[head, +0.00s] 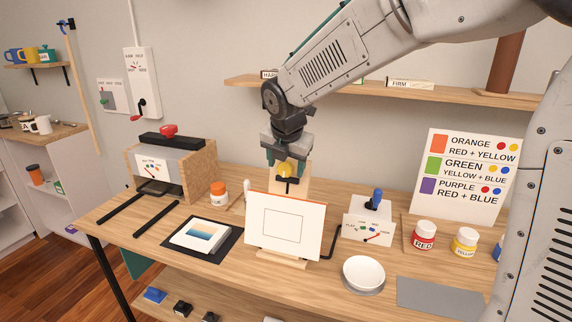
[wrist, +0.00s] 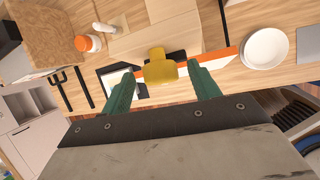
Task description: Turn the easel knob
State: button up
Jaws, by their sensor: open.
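The easel knob (head: 285,169) is yellow and sits at the top of the wooden easel (head: 290,183), behind a white canvas (head: 285,225) with an orange top edge. My gripper (head: 286,160) is directly above the knob. In the wrist view the yellow knob (wrist: 161,66) lies between and a little beyond the two green fingertips (wrist: 161,80). The fingers are apart, with gaps visible on both sides of the knob. I cannot tell from these views how far the fingers reach down around it.
A wall shelf (head: 340,86) runs behind my arm.

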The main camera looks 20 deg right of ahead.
jog(key=shift+w+f, duration=0.1)
jog(key=shift+f, duration=0.05)
jog(key=c, duration=1)
jog(key=shift+s+d+m+t+y, duration=0.2)
jog(key=shift+d+m+t+y, duration=0.05)
jog(key=shift+m+t+y, duration=0.4)
jog(key=shift+f+m+t+y, duration=0.1)
jog(key=shift+m+t+y, duration=0.45)
jog(key=shift+t+y, duration=0.15)
jog(key=o, duration=1)
